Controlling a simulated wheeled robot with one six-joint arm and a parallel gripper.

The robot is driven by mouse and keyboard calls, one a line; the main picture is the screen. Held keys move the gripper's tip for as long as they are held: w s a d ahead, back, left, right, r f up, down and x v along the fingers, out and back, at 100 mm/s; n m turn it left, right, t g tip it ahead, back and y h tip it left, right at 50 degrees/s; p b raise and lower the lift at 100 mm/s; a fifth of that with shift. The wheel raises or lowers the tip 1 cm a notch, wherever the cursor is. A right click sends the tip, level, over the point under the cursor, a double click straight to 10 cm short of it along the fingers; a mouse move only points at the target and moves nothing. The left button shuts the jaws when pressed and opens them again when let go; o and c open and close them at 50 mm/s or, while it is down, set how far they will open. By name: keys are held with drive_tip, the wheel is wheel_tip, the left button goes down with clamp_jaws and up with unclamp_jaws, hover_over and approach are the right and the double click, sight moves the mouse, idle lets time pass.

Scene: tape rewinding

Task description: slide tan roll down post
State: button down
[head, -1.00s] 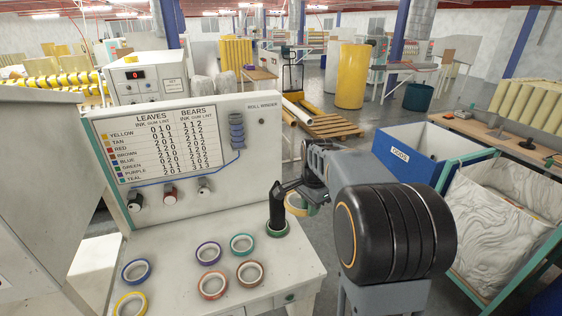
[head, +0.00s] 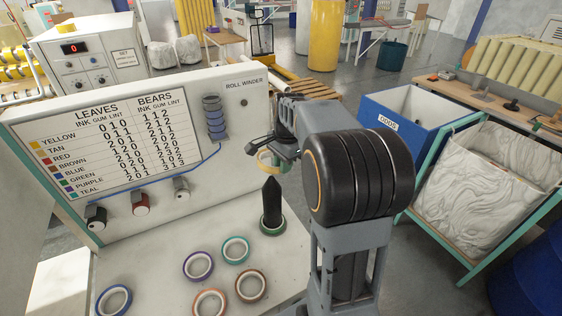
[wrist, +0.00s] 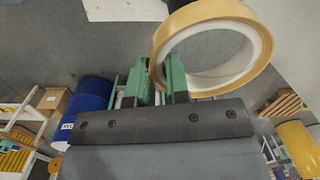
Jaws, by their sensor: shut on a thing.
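The tan roll (head: 266,162) is a tape ring with a pale core. My gripper (head: 283,150) is shut on its rim. In the wrist view the roll (wrist: 238,88) sticks out to one side of the green fingers (wrist: 160,82). The black post (head: 272,200) stands upright on the bench with a pointed top. In the head view the roll appears just above the post's tip. I cannot tell whether it is exactly centred over it. A green roll (head: 272,230) lies around the foot of the post.
Loose rolls lie on the bench left of the post: teal (head: 235,250), purple (head: 198,266), brown (head: 251,286), red-orange (head: 209,303) and blue (head: 114,301). The panel with the chart (head: 120,130) rises behind. A blue bin (head: 400,112) stands at the right.

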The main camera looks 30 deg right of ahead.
wheel_tip(320, 180, down, 7)
drive_tip(key=b, duration=0.5)
drive_tip(key=shift+r, duration=0.1)
drive_tip(key=c, duration=1)
unclamp_jaws()
drive_tip(key=r, duration=0.9)
drive_tip(key=d+r, duration=0.1)
drive_tip(key=r, duration=0.3)
drive_tip(key=shift+s+r+b, duration=0.25)
drive_tip(key=shift+r+b, duration=0.05)
drive_tip(key=shift+r, duration=0.05)
